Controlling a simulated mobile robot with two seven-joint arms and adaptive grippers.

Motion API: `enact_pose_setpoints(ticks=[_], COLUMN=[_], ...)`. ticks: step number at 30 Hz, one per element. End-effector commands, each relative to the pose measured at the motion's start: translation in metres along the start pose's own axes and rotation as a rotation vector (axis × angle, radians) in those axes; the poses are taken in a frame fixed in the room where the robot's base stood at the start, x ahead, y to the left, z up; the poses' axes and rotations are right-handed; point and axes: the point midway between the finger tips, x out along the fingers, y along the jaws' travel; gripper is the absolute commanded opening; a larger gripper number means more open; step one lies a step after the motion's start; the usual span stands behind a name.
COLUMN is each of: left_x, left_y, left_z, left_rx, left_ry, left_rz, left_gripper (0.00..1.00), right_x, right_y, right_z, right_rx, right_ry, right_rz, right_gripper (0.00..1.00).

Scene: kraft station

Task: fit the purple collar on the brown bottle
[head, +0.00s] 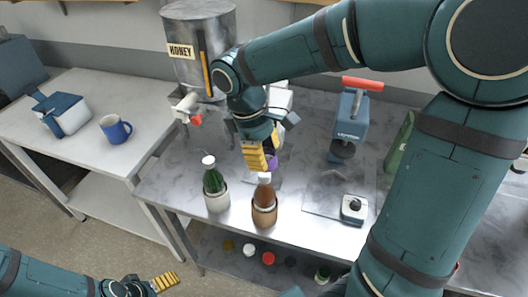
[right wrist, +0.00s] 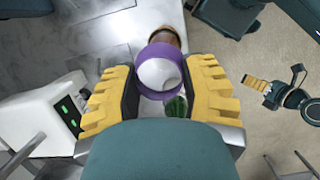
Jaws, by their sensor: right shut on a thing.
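The brown bottle (head: 265,194) stands upright in a brown holder near the front edge of the metal table, with a white cap. The purple collar (head: 272,163) is just above and behind the cap in the head view, partly hidden by my right gripper (head: 260,162). In the right wrist view my right gripper is shut on the purple collar (right wrist: 157,51). A white round shape, like the cap, shows inside its ring. I cannot tell whether the collar is around the cap or still above it. My left gripper (head: 165,283) is low at the left, away from the bottle, its jaw state unclear.
A green bottle (head: 213,182) in a pale holder stands left of the brown bottle. A honey tank (head: 180,62) is behind. A teal press (head: 349,115) and a small white device (head: 354,208) stand to the right. A blue mug (head: 114,129) is on the left table.

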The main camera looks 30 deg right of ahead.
Motion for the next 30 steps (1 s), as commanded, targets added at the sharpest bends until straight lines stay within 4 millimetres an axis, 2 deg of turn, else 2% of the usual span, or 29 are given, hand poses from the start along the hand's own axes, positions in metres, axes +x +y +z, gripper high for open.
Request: enact_pose_setpoints(ticks=[7,15,30], left_x=[0.023,0.034,0.036], left_y=[-0.008,-0.012,-0.013], left_z=[0.003,0.009,0.011], left_rx=[0.000,0.004,0.005], left_ry=[-0.001,-0.013,-0.016], left_rz=[-0.004,-0.003,-0.002], left_gripper=[0.90,0.90,0.90], right_x=[0.024,0.044,0.047], right_y=[-0.001,-0.001,-0.001], right_z=[-0.006,-0.011,-0.013], right_rx=[0.000,0.001,0.000], right_ry=[0.000,-0.002,0.000], right_rz=[0.000,-0.001,0.000], right_gripper=[0.32,0.32,0.32])
